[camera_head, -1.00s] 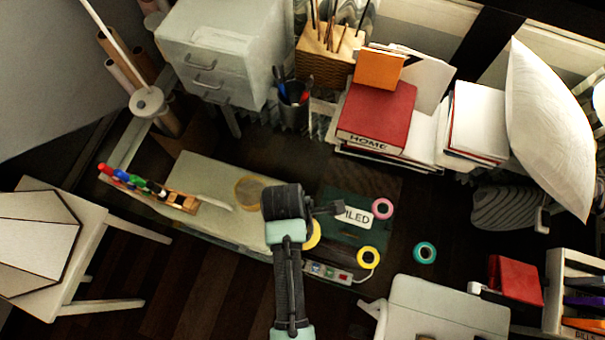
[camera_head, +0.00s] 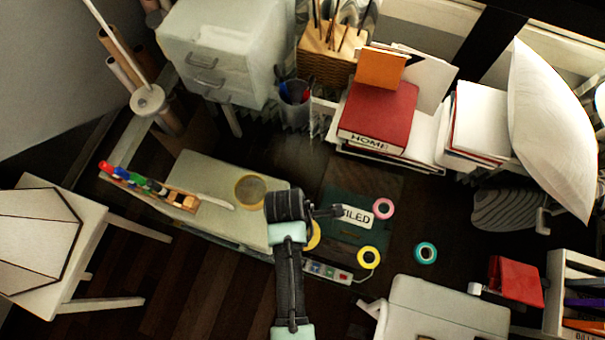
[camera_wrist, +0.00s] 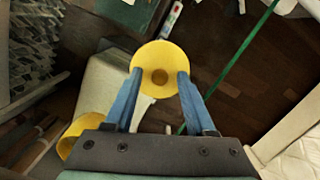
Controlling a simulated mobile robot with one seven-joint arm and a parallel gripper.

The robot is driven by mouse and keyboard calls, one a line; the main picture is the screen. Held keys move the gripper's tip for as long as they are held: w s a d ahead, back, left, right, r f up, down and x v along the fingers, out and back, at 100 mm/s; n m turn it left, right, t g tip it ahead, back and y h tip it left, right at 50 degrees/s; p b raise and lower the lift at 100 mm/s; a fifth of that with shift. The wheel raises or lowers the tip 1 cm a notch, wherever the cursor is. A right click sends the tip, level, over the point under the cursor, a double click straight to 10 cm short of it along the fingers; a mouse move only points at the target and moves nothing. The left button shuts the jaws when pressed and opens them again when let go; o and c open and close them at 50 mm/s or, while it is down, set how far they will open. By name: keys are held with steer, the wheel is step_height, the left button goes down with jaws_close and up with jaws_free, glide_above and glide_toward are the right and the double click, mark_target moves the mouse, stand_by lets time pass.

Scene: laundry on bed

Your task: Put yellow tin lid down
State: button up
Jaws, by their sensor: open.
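A yellow round piece, which looks like the tin lid (camera_wrist: 160,52), sits between the fingertips of my gripper (camera_wrist: 160,73) in the wrist view. The blue fingers are apart, one at each side of it, and overlap its edges; I cannot tell whether they touch it. In the head view a yellow edge (camera_head: 314,236) shows beside my arm, mostly hidden by it, at the right end of the pale bench top. A second yellow round thing, maybe the tin (camera_wrist: 82,137), shows at the lower left in the wrist view. A yellow-rimmed round thing (camera_head: 250,190) stands on the bench in the head view.
The pale bench (camera_head: 205,165) holds a rack of colored markers (camera_head: 150,187). Right of my arm are a dark green "FILED" folder (camera_head: 345,232), a pink ring (camera_head: 383,208), a yellow ring (camera_head: 368,257) and a teal ring (camera_head: 426,252). A power strip (camera_head: 328,271) lies near the front.

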steer(key=shift+r, duration=0.1)
step_height(320, 180, up, 12)
steer(key=a, duration=0.1)
steer(key=w+r+m+t+y, duration=0.1)
steer(key=w+r+m+t, duration=0.4)
steer(key=w+r, duration=0.75)
steer(key=w+r+m+t, duration=0.4)
steer(key=w+r+t, duration=0.45)
steer(key=r, duration=0.75)
step_height(320, 180, up, 24)
steer(key=s+m+t, duration=0.2)
steer(key=m+t, duration=0.3)
steer(key=t, duration=0.3)
steer(key=s+r+m+t, duration=0.2)
steer(key=s+r+t, duration=0.1)
steer(key=r, duration=0.4)
steer(key=s+d+r+m+t, duration=0.1)
steer(key=s+r+m+t, duration=0.1)
steer(key=s+r, duration=0.4)
steer(key=shift+s+r+m+t+p, duration=0.2)
steer(key=shift+r+m+t+p, duration=0.1)
steer(key=shift+r+m+t, duration=0.25)
steer(key=shift+d, duration=0.1)
